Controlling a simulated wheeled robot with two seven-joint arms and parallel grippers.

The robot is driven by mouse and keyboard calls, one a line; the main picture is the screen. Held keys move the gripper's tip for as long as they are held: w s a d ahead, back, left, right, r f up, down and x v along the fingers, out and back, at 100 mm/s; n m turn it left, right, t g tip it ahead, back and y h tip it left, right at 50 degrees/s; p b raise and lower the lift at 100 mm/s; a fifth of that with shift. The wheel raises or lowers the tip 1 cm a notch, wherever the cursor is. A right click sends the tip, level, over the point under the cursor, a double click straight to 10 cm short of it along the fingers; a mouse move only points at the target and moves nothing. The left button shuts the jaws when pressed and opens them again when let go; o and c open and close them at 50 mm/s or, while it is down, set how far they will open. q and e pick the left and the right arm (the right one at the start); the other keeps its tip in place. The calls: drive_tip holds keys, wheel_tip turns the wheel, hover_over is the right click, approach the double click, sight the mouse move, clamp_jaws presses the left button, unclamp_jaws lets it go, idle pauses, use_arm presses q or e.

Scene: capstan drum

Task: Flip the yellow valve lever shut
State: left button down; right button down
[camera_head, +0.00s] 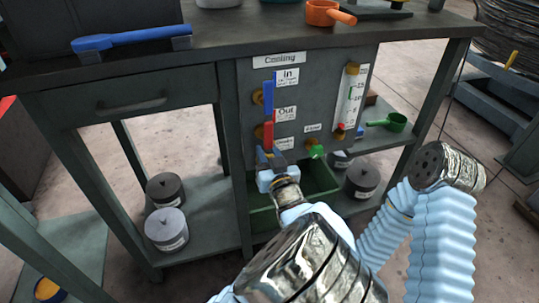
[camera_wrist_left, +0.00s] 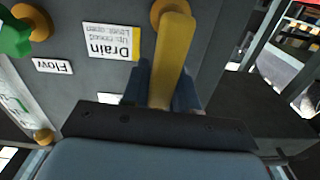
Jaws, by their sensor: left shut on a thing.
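The yellow valve lever (camera_wrist_left: 174,55) shows in the left wrist view, running from its round brass-coloured pivot on the grey panel down between my gripper's fingers. The Drain label (camera_wrist_left: 109,41) beside it appears upside down there; its small print reads roughly up closed, level open. My left gripper (camera_wrist_left: 161,88) is shut on the lever, with one dark blue finger on each side. In the head view my left gripper (camera_head: 271,158) is at the lower panel, below the red lever, and hides most of the yellow lever. My right gripper is not in view.
Close above my gripper are the red lever (camera_head: 268,133) and the blue lever (camera_head: 268,98). A green valve handle (camera_head: 316,152) is at its right. A green bin (camera_head: 318,178) stands below. A gauge (camera_head: 351,97) and a green scoop (camera_head: 394,122) are farther right.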

use_arm(q)
drive_tip(key=shift+s+a+n, duration=0.1)
drive_tip(key=shift+a+n, duration=0.05)
drive_tip(key=shift+n, duration=0.25)
drive_tip(key=c, duration=1)
unclamp_jaws()
drive_tip(key=shift+o, duration=0.2)
drive_tip(key=shift+s, duration=0.1)
drive_tip(key=p+v, duration=0.3)
drive_tip(key=v, duration=1)
drive_tip(key=shift+s, duration=0.3)
